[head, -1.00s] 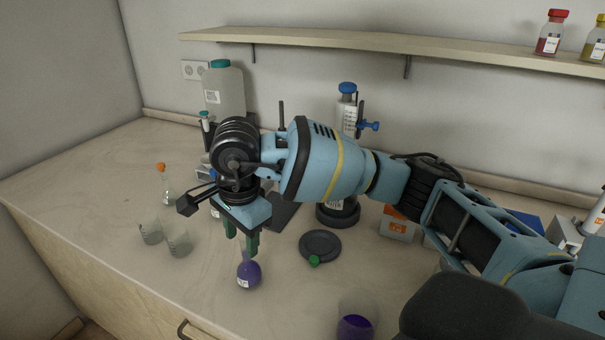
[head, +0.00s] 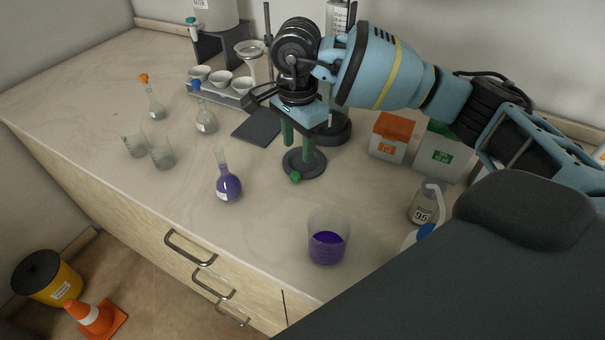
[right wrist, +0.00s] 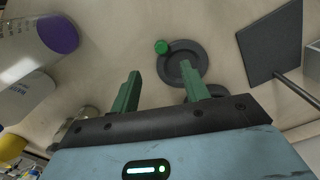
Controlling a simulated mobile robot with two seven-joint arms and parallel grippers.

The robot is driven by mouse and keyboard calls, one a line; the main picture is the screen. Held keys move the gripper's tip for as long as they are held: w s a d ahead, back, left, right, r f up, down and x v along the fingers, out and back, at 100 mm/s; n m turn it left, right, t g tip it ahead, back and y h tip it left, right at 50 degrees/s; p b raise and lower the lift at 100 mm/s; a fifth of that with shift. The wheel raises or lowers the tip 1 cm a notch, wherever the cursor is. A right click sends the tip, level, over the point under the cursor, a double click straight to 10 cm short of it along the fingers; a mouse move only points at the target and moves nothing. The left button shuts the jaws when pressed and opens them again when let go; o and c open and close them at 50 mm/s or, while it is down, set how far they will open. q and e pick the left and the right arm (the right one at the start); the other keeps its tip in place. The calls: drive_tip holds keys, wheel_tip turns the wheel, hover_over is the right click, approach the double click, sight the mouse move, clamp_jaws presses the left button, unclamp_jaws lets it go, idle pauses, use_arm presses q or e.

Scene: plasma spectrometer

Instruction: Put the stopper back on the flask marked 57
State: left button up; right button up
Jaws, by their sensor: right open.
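A round flask with purple liquid (head: 229,187) stands upright on the bench left of my right gripper, its neck open at the top. Its label is too small to read. A small green stopper (head: 295,178) lies at the front edge of a dark round dish (head: 316,172). The stopper also shows in the right wrist view (right wrist: 161,47), at the rim of the dish (right wrist: 183,84). My right gripper (head: 298,155) is open and empty, fingers down, above the dish and just behind the stopper. My left gripper is not in view.
A beaker of purple liquid (head: 327,248) stands at the front. A dark stand (head: 335,128) is behind the gripper. Boxes (head: 389,140) stand right.

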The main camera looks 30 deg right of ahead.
sight(295, 175)
drive_tip(key=shift+a, duration=0.1)
drive_tip(key=shift+f, duration=1.3)
drive_tip(key=shift+w+a+f+p, duration=0.1)
drive_tip(key=shift+a+f+p, duration=0.1)
drive_tip(key=shift+f, duration=1.1)
drive_tip(key=shift+w+a+f+p, duration=0.1)
drive_tip(key=shift+a+f+p, duration=0.05)
drive_tip(key=shift+f, duration=1.15)
drive_tip(key=shift+s, duration=0.1)
clamp_jaws()
